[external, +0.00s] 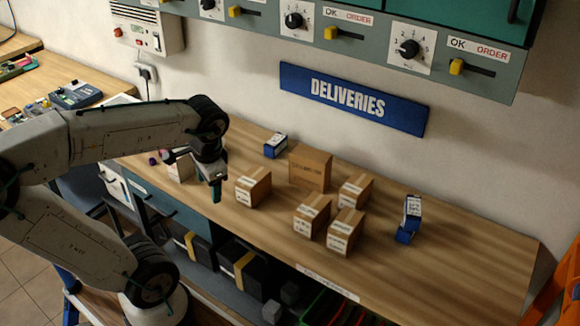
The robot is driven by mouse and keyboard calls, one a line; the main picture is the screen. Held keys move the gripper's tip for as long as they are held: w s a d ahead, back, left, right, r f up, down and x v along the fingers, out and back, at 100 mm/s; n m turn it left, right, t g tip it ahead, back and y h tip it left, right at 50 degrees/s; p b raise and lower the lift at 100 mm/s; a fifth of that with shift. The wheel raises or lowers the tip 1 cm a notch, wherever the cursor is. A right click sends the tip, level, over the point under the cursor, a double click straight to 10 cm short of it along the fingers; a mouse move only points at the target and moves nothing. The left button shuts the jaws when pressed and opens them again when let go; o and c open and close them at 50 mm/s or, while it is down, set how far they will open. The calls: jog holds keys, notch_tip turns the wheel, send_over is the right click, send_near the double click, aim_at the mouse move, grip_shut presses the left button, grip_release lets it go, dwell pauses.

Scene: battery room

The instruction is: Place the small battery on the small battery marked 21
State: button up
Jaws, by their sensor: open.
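A small blue-and-white box (275,146), which may be a small battery, lies on the wooden counter near the wall. At the right, a blue box with a white label (412,211) stands upright, on or just behind a lower blue piece (404,236); I cannot tell which. The labels are too small to read, so I cannot tell which is marked 21. My gripper (193,172) is open with nothing seen between its fingers. It hangs over the left part of the counter, left of the cartons and apart from the blue boxes.
Several brown cartons stand mid-counter, with the largest (310,169) at the back. A pale box (178,168) is partly hidden behind my gripper. The counter's (455,255) right end is clear. A control panel (375,45) overhangs the back wall.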

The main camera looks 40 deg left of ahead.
jog(key=s+n, duration=0.1)
jog(key=s+f+n+h, duration=0.1)
jog(key=s, duration=0.1)
jog(key=s+n+h, duration=0.1)
jog(key=s+n, duration=0.1)
jog(key=shift+s+d+f+t, duration=0.2)
jog(key=shift+t, duration=0.1)
